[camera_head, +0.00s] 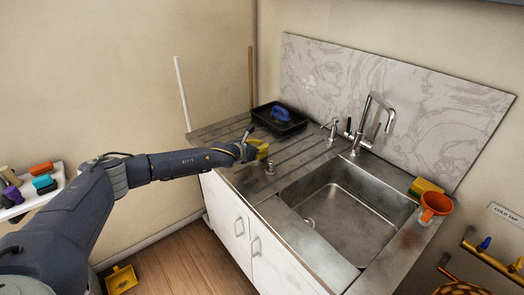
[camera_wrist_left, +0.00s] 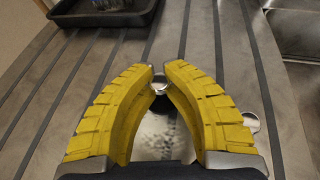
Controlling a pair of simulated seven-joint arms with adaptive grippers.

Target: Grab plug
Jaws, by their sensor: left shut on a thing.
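My left gripper (camera_head: 262,150) is over the ribbed drainboard left of the sink. Its yellow fingers (camera_wrist_left: 158,77) are shut on a shiny metal plug (camera_wrist_left: 160,86), whose round knob shows between the fingertips. A mirror-like metal surface shows below the knob between the fingers; I cannot tell whether it is all part of the plug. In the head view the gripper hides the held plug. Another small round metal piece (camera_head: 270,168) stands on the drainboard beside the gripper, partly hidden behind the right finger in the wrist view (camera_wrist_left: 251,122). My right gripper is not in view.
A black tray (camera_head: 262,113) holding a blue item (camera_head: 281,114) sits at the back of the drainboard. The sink (camera_head: 345,215) is empty, with a tap (camera_head: 372,115) behind it. A sponge (camera_head: 425,188) and orange funnel (camera_head: 436,204) stand at the right.

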